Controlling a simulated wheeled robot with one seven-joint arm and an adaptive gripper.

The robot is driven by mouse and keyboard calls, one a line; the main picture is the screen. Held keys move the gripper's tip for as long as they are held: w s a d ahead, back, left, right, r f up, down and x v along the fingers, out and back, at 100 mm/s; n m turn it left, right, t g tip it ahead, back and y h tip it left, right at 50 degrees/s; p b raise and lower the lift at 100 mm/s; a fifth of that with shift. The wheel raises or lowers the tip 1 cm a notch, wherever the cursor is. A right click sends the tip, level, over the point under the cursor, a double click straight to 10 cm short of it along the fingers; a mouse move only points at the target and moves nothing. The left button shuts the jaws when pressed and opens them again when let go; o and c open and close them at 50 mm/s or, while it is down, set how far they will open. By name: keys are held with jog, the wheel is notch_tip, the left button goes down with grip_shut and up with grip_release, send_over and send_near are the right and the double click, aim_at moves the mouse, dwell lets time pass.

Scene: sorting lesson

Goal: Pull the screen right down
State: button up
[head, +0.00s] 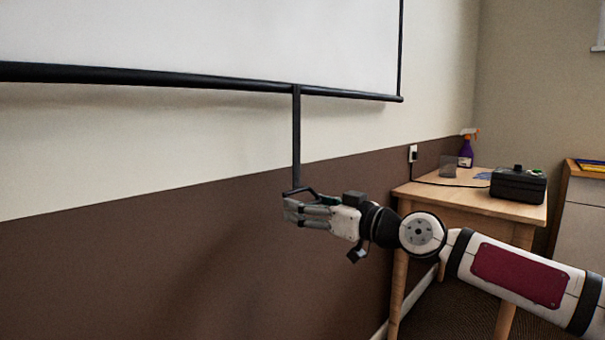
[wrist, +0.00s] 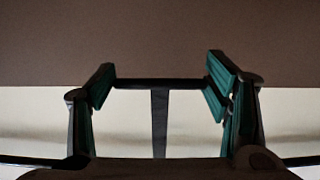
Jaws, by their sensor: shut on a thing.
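The white projection screen (head: 250,40) hangs on the wall in the head view, with a black bar (head: 200,81) along its lower edge. A dark pull strap (head: 297,140) hangs straight down from this bar. At the strap's lower end is a black handle (head: 299,190). My gripper (head: 291,211) is at the handle and is shut on it. In the wrist view the handle (wrist: 160,83) spans between my two green-padded fingers (wrist: 160,72), and the strap (wrist: 159,122) runs from its middle. The screen's top is out of view.
A wooden table (head: 470,205) stands at right behind my arm. It bears a black case (head: 518,186) and a purple spray bottle (head: 466,153). A cabinet (head: 580,225) is at the far right. The brown lower wall (head: 130,265) below the screen is clear.

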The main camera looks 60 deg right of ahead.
jog(key=shift+d+f, duration=0.15)
jog(key=shift+f, duration=1.1)
jog(key=shift+s, duration=0.1)
jog(key=o, duration=1.4)
jog(key=shift+d, duration=0.1)
jog(key=v, duration=1.2)
